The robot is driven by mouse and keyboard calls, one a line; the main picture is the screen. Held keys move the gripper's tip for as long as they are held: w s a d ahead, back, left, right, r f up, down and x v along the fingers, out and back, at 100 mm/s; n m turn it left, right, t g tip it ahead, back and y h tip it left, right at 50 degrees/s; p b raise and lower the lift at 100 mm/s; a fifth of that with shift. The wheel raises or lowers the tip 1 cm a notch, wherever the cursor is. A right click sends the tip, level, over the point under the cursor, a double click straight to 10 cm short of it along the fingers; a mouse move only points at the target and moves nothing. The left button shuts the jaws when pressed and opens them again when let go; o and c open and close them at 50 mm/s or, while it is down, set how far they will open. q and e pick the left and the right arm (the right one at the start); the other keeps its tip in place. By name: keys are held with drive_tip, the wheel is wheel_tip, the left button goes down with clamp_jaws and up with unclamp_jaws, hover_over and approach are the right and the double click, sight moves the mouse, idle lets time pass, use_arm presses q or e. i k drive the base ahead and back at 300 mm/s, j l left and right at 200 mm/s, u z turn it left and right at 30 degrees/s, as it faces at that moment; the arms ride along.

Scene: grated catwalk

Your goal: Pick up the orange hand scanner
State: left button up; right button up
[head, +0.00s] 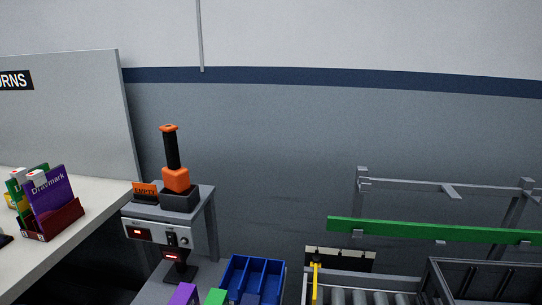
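The orange hand scanner (175,179) stands upright in a dark cradle (180,199) on top of a small grey stand. It has an orange lower body, a black grip (171,150) and an orange top end. Its lowest part is hidden inside the cradle. Neither of my grippers shows in the head view.
An orange "EMPTY" sign (145,191) stands left of the cradle. A grey panel box (140,232) and a dark device (179,267) are below. A white table (88,228) with a dark red holder (55,222) is left. A blue bin (254,270), rollers and green rail (430,231) are right.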

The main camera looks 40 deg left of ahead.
sight(176, 178)
drive_tip(key=u, duration=1.85)
